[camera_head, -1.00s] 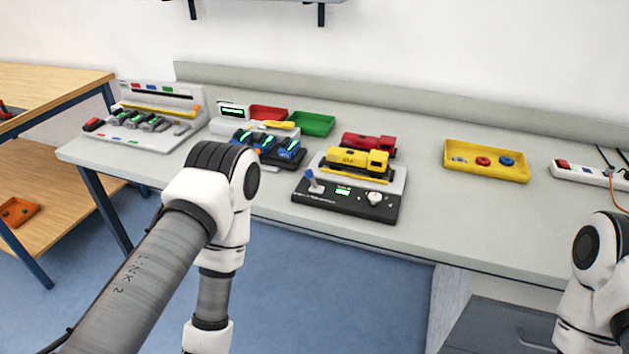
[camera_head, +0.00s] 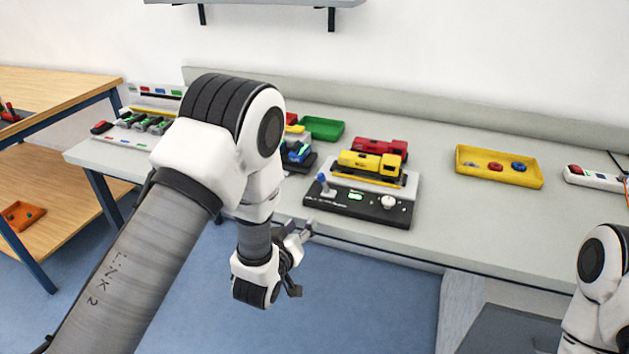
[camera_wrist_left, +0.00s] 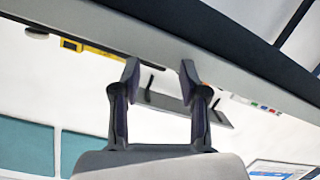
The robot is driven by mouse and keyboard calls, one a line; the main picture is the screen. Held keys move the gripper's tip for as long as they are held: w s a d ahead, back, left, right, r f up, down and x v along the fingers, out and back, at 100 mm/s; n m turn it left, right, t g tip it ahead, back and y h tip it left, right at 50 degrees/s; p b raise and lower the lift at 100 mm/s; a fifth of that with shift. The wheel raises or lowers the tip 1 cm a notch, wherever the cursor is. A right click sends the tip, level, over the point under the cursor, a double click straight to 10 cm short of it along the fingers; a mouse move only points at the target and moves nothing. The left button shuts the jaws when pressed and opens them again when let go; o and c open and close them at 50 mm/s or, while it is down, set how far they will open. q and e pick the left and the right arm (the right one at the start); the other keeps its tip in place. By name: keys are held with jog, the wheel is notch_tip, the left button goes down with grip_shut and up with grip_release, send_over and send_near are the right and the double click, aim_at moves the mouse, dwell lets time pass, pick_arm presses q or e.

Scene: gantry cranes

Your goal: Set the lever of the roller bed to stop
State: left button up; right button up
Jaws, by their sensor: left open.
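The roller bed (camera_head: 365,206) is a black-fronted unit with a grey top near the table's front edge. Its lever (camera_head: 323,183), with a blue knob, stands at the left end of the front panel and leans a little to the left. The panel's lettering is too small to read. A green-lit display and a white knob are to its right. My right gripper is out of view.
A red truck (camera_head: 381,147) stands behind the bed. A yellow tray (camera_head: 499,177) with small parts and a white power strip (camera_head: 590,178) lie to the right. A green tray (camera_head: 322,128) and chargers stand left, partly behind my left arm. The table between bed and yellow tray is clear.

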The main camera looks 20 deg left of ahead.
aim_at(319, 177)
pick_arm(q)
jog(key=w+r+t, duration=0.1)
jog(key=r, duration=0.1)
jog(key=w+r, duration=0.1)
jog(key=r, duration=0.1)
jog(key=w+d+r+t, duration=0.1)
jog(key=r, duration=0.1)
jog(key=shift+w+r+t, duration=0.2)
jog(key=shift+r+t, duration=0.1)
jog(key=shift+r, duration=0.1)
jog(key=w+p, duration=0.1)
jog(key=w, duration=0.7)
jog(key=shift+w+d, duration=0.1)
jog(key=shift+w, duration=0.05)
grip_shut()
